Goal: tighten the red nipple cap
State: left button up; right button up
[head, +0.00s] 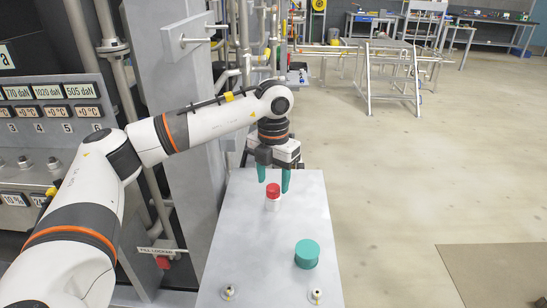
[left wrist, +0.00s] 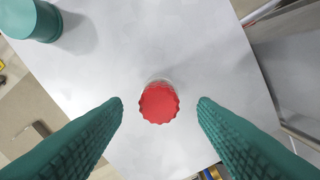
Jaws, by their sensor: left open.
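The red nipple cap (head: 273,189) sits on top of a small white upright body (head: 273,204) on the grey metal table. In the left wrist view the red cap (left wrist: 159,102), with a scalloped rim, lies between and slightly ahead of my two teal fingertips, touching neither; its body is mostly hidden beneath it. My left gripper (head: 274,182) points down above and behind the cap, open and empty; its fingers also show in the left wrist view (left wrist: 161,102). My right gripper is not in view.
A teal cylinder (head: 307,254) stands on the table (head: 250,240), right of the cap; it also shows in the left wrist view (left wrist: 28,20). Two small fittings (head: 229,292) (head: 317,295) are at the near edge.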

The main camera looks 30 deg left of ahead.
pick_arm(q)
jog(key=shift+f, duration=1)
jog(key=c, duration=1.1)
jog(key=n+p, duration=0.1)
jog(key=n, duration=0.4)
jog(key=shift+n, duration=0.4)
jog(key=shift+c, duration=0.2)
jog(key=shift+n, duration=0.9)
jog(key=n+p, duration=0.1)
jog(key=n, duration=0.2)
jog(key=shift+s+n, duration=0.1)
jog(key=shift+n, duration=0.3)
